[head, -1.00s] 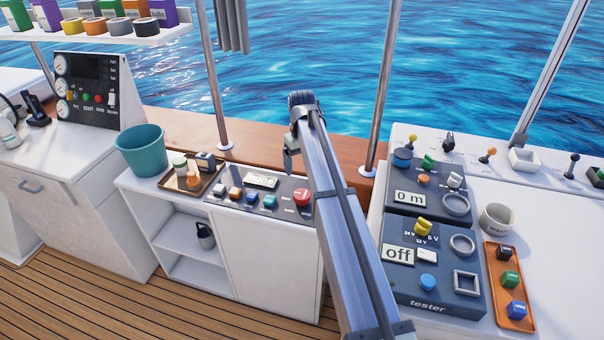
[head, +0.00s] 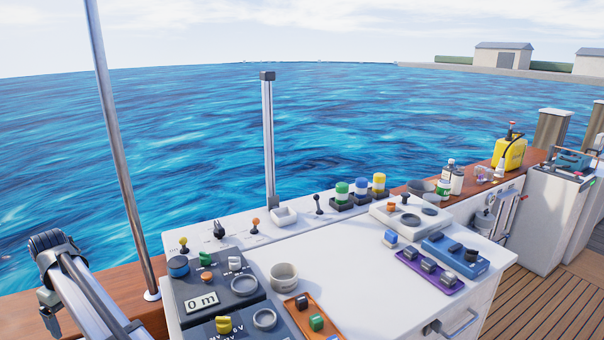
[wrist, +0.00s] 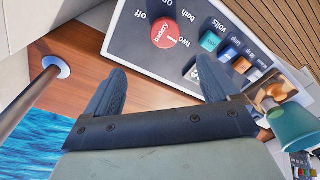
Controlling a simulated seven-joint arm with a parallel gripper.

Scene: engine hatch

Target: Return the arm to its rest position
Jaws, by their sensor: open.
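My arm (head: 90,290) reaches in from the bottom left of the head view, raised and bent at its top. My gripper (head: 48,312) hangs from its end at the left edge, over the wooden ledge. In the wrist view my gripper (wrist: 160,85) has its two dark fingers wide apart, with nothing between them. The wooden ledge (wrist: 150,98) and the edge of a dark switch panel (wrist: 128,38) lie beyond the fingertips.
The panel carries a red battery knob (wrist: 165,34) and several buttons. A teal bucket (wrist: 293,128) is at the right of the wrist view. A metal pole (head: 122,160) rises right of my gripper. The tester (head: 205,302) and white counter (head: 340,270) stand farther right.

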